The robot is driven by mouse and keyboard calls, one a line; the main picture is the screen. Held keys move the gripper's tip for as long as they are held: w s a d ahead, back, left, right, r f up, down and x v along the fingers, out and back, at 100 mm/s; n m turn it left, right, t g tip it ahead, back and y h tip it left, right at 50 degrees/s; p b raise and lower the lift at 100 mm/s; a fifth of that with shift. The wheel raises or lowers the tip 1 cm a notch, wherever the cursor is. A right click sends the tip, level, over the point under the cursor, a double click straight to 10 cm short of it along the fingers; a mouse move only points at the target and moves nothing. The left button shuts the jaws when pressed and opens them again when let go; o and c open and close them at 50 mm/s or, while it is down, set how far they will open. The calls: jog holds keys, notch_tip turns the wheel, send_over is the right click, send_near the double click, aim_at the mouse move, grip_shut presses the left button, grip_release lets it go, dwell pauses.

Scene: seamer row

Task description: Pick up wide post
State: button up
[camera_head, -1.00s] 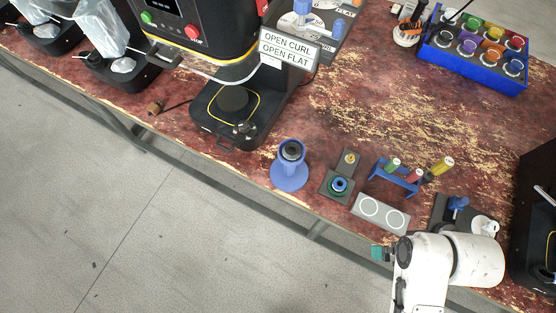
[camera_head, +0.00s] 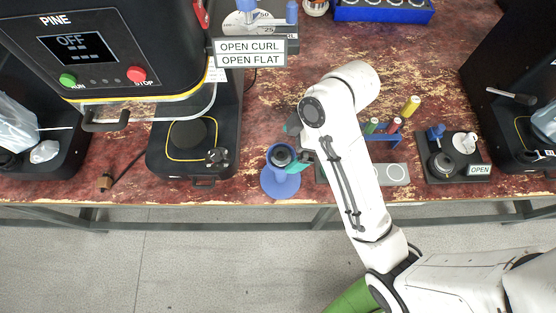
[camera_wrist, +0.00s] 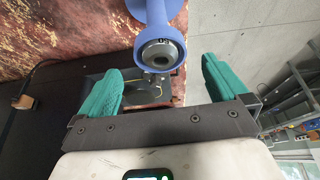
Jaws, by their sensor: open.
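A blue flared stand (camera_head: 281,181) stands near the table's front edge, with a dark grey round piece (camera_head: 280,155) in its top. Which of these the task calls the wide post I cannot tell. In the wrist view the blue stand (camera_wrist: 155,14) is at the top centre, and the grey piece (camera_wrist: 158,54) faces the camera, with small marking on it. My gripper (camera_head: 297,146) is open and empty close to the right of the stand's top. In the wrist view my gripper's (camera_wrist: 161,66) teal fingers are spread to either side of the grey piece, apart from it.
A black seamer (camera_head: 190,138) stands left of the stand. My arm partly hides a blue rack (camera_head: 385,138) with coloured tubes and a grey plate (camera_head: 393,174). A dark fixture (camera_head: 452,166) sits further right. A sign (camera_head: 249,53) stands behind. Floor lies past the front edge.

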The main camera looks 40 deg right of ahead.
aim_at(282, 156)
jog(key=shift+b+x, duration=0.55)
jog(key=shift+x, duration=0.65)
jog(key=shift+p+x, duration=0.3)
jog(key=shift+x, duration=2.2)
jog(key=shift+d, duration=0.15)
jog(key=c, duration=1.4)
jog(key=shift+c, duration=0.2)
jog(key=shift+r, duration=0.15)
